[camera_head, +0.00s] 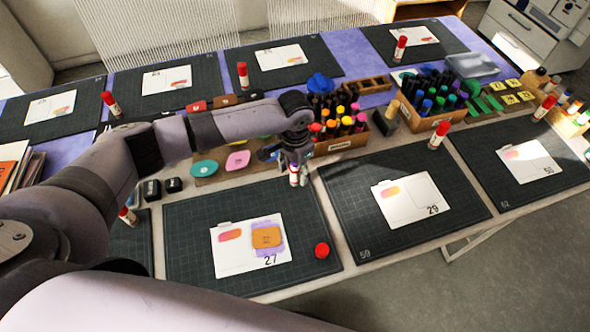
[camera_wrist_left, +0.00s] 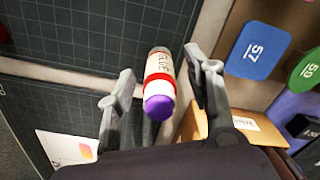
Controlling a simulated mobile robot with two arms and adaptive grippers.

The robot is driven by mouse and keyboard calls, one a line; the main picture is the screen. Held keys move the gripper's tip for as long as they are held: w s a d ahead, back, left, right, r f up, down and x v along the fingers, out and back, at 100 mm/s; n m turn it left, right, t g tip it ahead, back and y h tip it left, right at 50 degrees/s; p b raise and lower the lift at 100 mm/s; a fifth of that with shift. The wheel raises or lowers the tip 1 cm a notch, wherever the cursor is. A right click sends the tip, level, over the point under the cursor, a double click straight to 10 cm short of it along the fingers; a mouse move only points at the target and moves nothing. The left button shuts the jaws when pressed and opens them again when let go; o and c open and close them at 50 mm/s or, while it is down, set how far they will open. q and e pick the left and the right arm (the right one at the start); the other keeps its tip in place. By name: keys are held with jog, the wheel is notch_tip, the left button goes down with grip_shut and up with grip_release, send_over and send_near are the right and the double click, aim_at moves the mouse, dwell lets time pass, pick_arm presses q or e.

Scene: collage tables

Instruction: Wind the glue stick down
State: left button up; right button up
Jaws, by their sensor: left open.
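The glue stick (camera_wrist_left: 158,82) is uncapped, white with a red band, and its purple glue end points toward the wrist camera. In the head view only its lower part (camera_head: 294,179) shows, at the upper right edge of mat 27. My left gripper (camera_head: 297,164) is above and around it. In the left wrist view the open fingers (camera_wrist_left: 160,75) stand on either side of the stick, with gaps visible. A red cap (camera_head: 321,250) lies apart at the mat's lower right. My right gripper is not in view.
Mat 27 (camera_head: 190,277) holds a white card (camera_head: 228,256) with an orange pad (camera_head: 266,238) on a purple patch. A wooden marker box (camera_head: 340,145) stands close behind my gripper. Mat 29 (camera_head: 360,230) is to the right. Other capped glue sticks (camera_head: 438,135) stand at several mats.

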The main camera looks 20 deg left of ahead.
pick_arm(q)
jog(key=shift+f, duration=0.45)
grip_shut()
dwell(0.8)
